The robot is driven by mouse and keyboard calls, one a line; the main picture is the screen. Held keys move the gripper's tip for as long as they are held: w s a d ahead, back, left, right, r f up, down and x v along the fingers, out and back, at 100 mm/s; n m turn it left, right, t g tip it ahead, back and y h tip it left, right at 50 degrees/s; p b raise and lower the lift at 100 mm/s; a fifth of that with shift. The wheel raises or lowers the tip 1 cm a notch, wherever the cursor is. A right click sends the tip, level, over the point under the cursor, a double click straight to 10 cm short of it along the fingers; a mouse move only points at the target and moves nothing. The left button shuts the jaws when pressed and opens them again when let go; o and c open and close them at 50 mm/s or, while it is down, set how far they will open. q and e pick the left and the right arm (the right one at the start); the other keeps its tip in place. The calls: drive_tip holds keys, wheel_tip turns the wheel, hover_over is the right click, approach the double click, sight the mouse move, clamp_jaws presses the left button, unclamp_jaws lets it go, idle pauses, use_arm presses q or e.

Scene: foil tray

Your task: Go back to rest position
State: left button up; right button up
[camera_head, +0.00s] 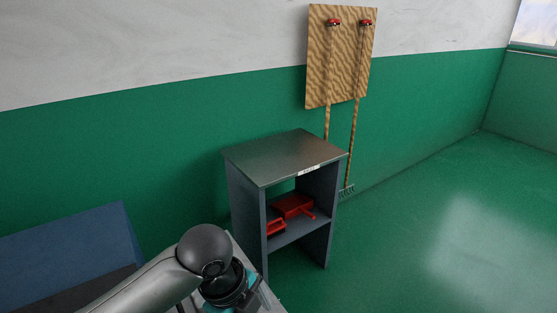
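My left arm comes in from the bottom left, with a grey link and a dark round joint. My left gripper (258,291) is low in the picture, in front of the small cabinet (247,213). Its wrist is black with teal parts, and the fingers are mostly hidden or cut off by the bottom edge, so I cannot tell whether they are open. I see nothing held. My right arm and gripper are not in view.
The cabinet has a bare grey top, and red items (293,206) lie on its inner shelf. A wooden board (341,60) with two red-topped fittings hangs on the wall behind. A blue box-like piece (70,245) stands at left. The green floor at right is clear.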

use_arm(q)
drive_tip(key=s+a+f+n+t+y, duration=0.1)
drive_tip(key=s+a+f+n, duration=0.45)
drive_tip(key=n, duration=0.55)
drive_tip(key=s+a+f+n+t+y, duration=0.1)
drive_tip(key=s+a+f+n, duration=0.1)
drive_tip(key=s+a+n, duration=0.75)
drive_tip(key=d+f+n+b, duration=0.1)
drive_tip(key=d+f, duration=0.1)
drive_tip(key=f, duration=0.9)
drive_tip(key=d+f+n, duration=0.1)
drive_tip(key=d+f, duration=0.1)
drive_tip(key=f, duration=0.8)
drive_tip(key=s+a+f+g+b, duration=0.2)
drive_tip(key=s+f, duration=1.3)
drive_tip(key=f, duration=0.2)
drive_tip(key=shift+s+a, duration=0.25)
drive_tip(key=shift+a, duration=0.1)
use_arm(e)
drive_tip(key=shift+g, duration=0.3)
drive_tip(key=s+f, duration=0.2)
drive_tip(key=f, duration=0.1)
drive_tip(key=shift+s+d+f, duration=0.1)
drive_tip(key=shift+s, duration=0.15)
